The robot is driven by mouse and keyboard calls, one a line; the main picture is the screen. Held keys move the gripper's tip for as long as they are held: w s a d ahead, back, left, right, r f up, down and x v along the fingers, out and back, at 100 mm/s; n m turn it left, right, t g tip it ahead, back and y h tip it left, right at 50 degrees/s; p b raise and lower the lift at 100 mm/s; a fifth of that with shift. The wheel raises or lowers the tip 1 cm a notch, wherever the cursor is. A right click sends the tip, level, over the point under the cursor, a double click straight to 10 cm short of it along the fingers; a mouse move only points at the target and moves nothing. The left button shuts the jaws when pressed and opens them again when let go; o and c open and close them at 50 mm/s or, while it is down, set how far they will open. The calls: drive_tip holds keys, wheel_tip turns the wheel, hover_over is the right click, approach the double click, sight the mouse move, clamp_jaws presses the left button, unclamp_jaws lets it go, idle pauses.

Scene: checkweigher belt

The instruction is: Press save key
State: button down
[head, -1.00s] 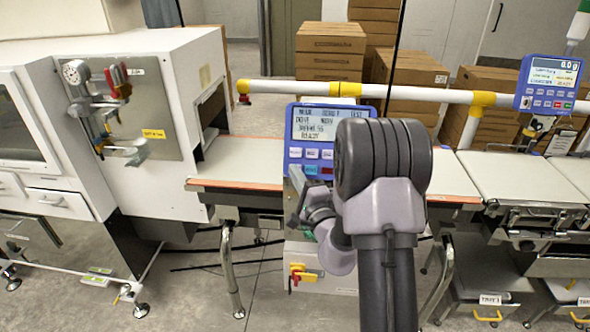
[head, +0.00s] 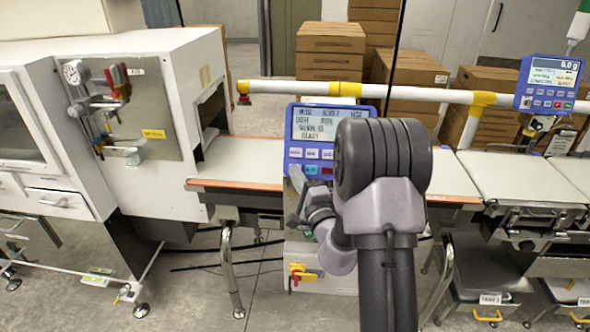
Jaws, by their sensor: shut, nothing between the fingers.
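The key labels are too small to read, so I cannot tell which is the save key. My gripper (head: 295,217) is shut and empty, just below the panel's lower left part. My wrist hides the lower right of the panel. I cannot tell whether the fingers touch anything.
A second blue panel (head: 548,85) is on the right, above the rail. A white and yellow rail (head: 410,94) runs behind the belt (head: 240,160). A white machine (head: 150,185) stands at left. A red and yellow switch (head: 303,273) sits on the cabinet below the panel.

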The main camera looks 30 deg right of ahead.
drive_tip(key=shift+w+f, duration=0.1)
drive_tip(key=shift+w+d+f, duration=0.1)
drive_tip(key=shift+w+d, duration=0.1)
drive_tip(key=shift+w, duration=0.05)
drive_tip(key=shift+w+d+f+b, duration=0.2)
drive_tip(key=shift+w+b, duration=0.1)
drive_tip(key=shift+b, duration=0.1)
idle(0.7)
drive_tip(key=shift+s+a, duration=0.1)
drive_tip(key=shift+s, duration=0.05)
drive_tip(key=shift+s+a+r, duration=0.3)
drive_tip(key=shift+s+r, duration=0.05)
drive_tip(key=shift+s, duration=0.1)
drive_tip(key=shift+s+a+r+b, duration=0.1)
drive_tip(key=shift+s+a+r, duration=0.3)
drive_tip(key=shift+s, duration=0.25)
drive_tip(key=shift+s+a+r+b, duration=0.15)
drive_tip(key=shift+s+a+r, duration=0.25)
drive_tip(key=shift+s, duration=0.2)
drive_tip(key=shift+s+a+r+b, duration=0.1)
drive_tip(key=shift+s+a+r, duration=0.3)
drive_tip(key=shift+s, duration=0.25)
drive_tip(key=shift+a, duration=0.1)
